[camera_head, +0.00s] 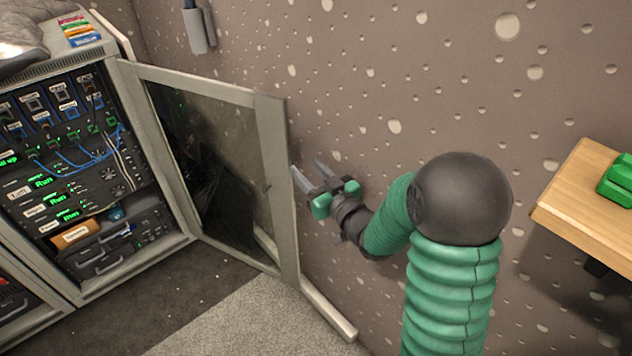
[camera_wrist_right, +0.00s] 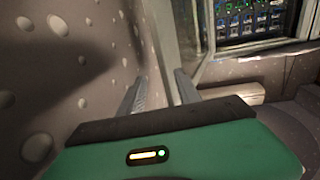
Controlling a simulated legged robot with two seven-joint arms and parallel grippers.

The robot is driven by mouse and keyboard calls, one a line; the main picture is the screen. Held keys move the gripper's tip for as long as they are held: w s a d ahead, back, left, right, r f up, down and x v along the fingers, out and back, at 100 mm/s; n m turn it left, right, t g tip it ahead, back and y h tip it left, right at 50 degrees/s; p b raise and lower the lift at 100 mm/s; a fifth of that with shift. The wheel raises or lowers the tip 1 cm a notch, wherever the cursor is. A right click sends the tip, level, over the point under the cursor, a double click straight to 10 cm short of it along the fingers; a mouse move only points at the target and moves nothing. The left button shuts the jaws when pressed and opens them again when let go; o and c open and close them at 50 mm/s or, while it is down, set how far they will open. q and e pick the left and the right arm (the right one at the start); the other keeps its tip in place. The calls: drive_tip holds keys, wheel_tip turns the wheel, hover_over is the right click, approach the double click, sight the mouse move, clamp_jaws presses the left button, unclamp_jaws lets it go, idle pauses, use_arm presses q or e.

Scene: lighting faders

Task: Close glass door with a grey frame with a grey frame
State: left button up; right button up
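The glass door (camera_head: 222,165) with a grey frame stands swung open from the equipment rack (camera_head: 62,165), hinged on the rack's right side. Its free edge points toward the wall. My right gripper (camera_head: 302,174) is just right of that free edge, between door and wall, with its two fingers apart and nothing between them. In the wrist view the fingers of my right gripper (camera_wrist_right: 158,90) are apart, and the door frame (camera_wrist_right: 181,55) rises close beyond them. Contact with the door cannot be told. My left gripper is not in view.
A speckled brown wall (camera_head: 400,70) is close behind my right gripper. A wooden table (camera_head: 590,205) with a green object (camera_head: 618,180) is at the right. A pale baseboard (camera_head: 328,308) runs along the wall. Grey carpet (camera_head: 245,325) in front of the door is clear.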

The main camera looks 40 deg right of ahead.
sight(288, 154)
drive_tip(key=w, duration=0.2)
drive_tip(key=w+a, duration=0.1)
drive_tip(key=w, duration=0.1)
drive_tip(key=shift+r, duration=0.1)
drive_tip(key=w, duration=0.2)
drive_tip(key=w+d, duration=0.1)
drive_tip(key=w, duration=0.1)
drive_tip(key=shift+r, duration=0.1)
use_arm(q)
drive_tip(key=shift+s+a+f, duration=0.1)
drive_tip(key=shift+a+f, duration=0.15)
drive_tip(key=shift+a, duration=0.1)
use_arm(e)
drive_tip(key=shift+w+a, duration=0.25)
drive_tip(key=shift+w, duration=0.05)
drive_tip(key=shift+c, duration=0.2)
